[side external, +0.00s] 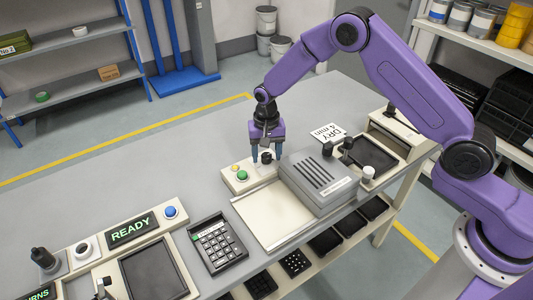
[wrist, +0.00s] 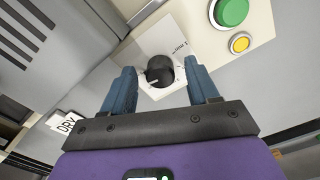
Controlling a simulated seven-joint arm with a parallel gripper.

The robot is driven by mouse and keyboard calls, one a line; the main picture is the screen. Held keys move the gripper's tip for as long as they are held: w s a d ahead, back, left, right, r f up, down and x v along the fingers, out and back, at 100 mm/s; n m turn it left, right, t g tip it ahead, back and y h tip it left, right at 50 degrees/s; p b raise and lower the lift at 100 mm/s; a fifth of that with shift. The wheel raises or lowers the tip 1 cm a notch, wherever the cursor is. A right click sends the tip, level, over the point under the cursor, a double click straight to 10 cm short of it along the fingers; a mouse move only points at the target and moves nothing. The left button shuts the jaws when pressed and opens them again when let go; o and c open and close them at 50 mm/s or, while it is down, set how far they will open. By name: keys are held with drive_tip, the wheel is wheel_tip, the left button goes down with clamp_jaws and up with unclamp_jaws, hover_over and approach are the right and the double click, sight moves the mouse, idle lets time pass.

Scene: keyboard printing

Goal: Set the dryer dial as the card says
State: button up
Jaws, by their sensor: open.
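The dryer dial is a black round knob (wrist: 160,72) on a white plate with printed marks. A pale pointer mark on it faces lower left in the wrist view. My gripper (wrist: 161,86) is open, with one blue finger on each side of the dial, apart from it. In the side view my gripper (side external: 266,157) hangs over the dial (side external: 267,158). The card (side external: 328,133) reads "DRY 4 min" and lies behind the dryer. It also shows partly in the wrist view (wrist: 66,126). The grey dryer (side external: 318,180) has dark slots on top.
A green button (side external: 242,175) and a yellow button (side external: 236,168) sit left of the dial. A keypad (side external: 217,243) and a "READY" display (side external: 132,230) are at the front left. The back left of the table (side external: 150,170) is clear.

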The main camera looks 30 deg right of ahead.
drive_tip(key=shift+f, duration=0.2)
drive_tip(key=c, duration=1)
drive_tip(key=shift+c, duration=0.2)
drive_tip(key=shift+n, duration=0.3)
drive_tip(key=n, duration=0.9)
